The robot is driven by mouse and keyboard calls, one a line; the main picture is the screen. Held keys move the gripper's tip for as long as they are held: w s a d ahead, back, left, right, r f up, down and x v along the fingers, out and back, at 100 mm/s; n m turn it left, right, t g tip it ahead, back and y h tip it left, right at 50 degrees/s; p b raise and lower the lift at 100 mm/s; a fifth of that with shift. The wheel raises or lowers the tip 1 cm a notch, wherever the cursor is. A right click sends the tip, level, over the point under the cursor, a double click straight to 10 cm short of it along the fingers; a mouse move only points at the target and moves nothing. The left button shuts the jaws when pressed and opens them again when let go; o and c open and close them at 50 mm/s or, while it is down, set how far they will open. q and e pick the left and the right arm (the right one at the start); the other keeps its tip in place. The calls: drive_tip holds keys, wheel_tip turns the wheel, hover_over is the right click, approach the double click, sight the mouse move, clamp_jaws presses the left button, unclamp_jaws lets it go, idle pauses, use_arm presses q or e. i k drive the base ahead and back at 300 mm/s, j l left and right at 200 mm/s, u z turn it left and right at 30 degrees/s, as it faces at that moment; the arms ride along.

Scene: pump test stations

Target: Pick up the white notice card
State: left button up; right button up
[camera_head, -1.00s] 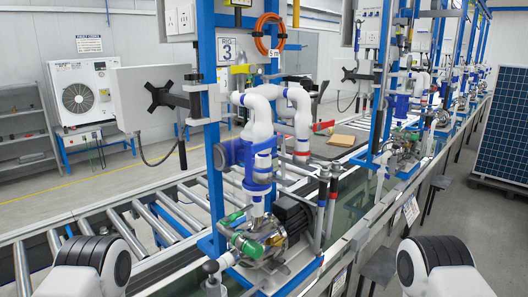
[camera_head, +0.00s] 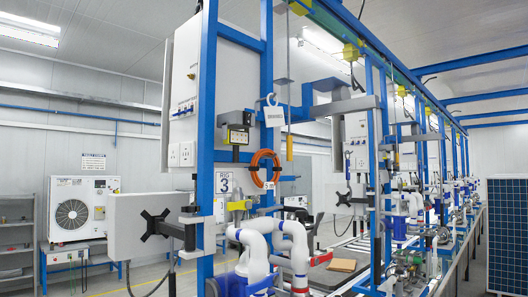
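A white card with a few dark lines of print (camera_head: 274,115) hangs by a white hook from the blue frame, right of the upright and above the orange coil. It looks like the notice card, but the print is too small to read. It hangs upright with nothing touching its front. Neither of my grippers is in view.
A monitor (camera_head: 140,226) juts out at left.

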sight(274, 116)
drive_tip(key=i+l+z, duration=0.15)
drive_tip(key=z, duration=0.2)
drive_tip(key=i+l+z, duration=0.15)
drive_tip(key=z, duration=0.2)
drive_tip(key=i+l+z, duration=0.3)
drive_tip(key=i+l, duration=0.25)
drive_tip(key=i, duration=0.25)
drive_tip(key=i+l, duration=0.3)
drive_tip(key=i, duration=0.15)
drive_tip(key=z, duration=0.05)
